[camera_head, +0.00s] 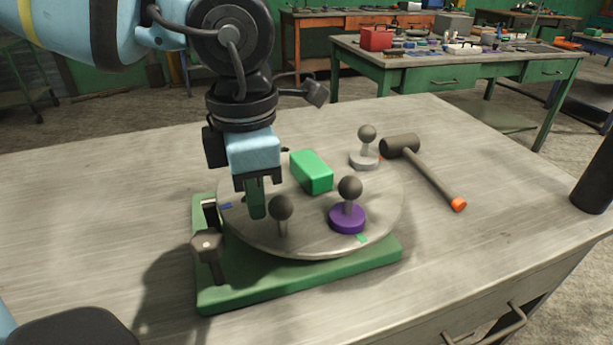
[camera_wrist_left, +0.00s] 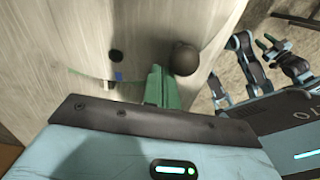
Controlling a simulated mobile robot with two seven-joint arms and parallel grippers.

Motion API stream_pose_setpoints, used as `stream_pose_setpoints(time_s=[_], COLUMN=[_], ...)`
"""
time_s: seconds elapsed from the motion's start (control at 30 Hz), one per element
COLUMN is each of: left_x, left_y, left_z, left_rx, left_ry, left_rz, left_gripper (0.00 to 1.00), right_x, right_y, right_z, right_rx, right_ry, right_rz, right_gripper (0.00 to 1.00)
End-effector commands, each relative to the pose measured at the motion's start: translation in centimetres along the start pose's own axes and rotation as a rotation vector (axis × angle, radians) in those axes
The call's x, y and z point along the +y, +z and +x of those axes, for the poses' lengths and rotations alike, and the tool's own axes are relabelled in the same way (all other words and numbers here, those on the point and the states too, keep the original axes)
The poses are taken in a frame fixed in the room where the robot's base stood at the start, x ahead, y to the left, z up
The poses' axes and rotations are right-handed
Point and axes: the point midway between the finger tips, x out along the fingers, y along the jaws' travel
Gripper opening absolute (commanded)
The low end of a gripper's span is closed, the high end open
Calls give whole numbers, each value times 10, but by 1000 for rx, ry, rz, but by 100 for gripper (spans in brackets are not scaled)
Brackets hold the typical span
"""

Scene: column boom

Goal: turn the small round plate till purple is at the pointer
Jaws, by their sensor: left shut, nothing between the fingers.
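The small round plate (camera_head: 300,240) lies on a green base (camera_head: 300,278). A purple disc (camera_head: 347,220) with a dark ball knob stands at its front right. A pale disc with a knob (camera_head: 365,158) stands at the back right, and another dark knob (camera_head: 281,208) at the front left. A green block (camera_head: 311,172) lies near the middle. A dark bracket (camera_head: 207,245) at the base's left may be the pointer; I cannot tell. My left gripper (camera_head: 256,207) is shut and empty over the plate's left part, beside the front-left knob; its green fingers show in the left wrist view (camera_wrist_left: 158,86).
A mallet (camera_head: 425,170) with an orange handle end lies on the table right of the plate. Small blue (camera_head: 227,205) and green (camera_head: 362,239) marks sit at the plate's rim. A green workbench (camera_head: 450,70) stands behind.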

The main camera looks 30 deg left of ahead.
Motion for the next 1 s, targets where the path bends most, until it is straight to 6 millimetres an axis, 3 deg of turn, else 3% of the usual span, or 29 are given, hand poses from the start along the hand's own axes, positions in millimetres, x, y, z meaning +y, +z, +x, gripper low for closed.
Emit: stream_pose_setpoints(time_s=[1.0], left_x=[-14], left_y=[14], left_z=[0], left_rx=[0], left_ry=[0], left_rz=[1], left_gripper=[0], right_x=[0], right_y=[5], right_z=[5], right_rx=[-5], right_ry=[-1], right_rz=[1], right_gripper=[36])
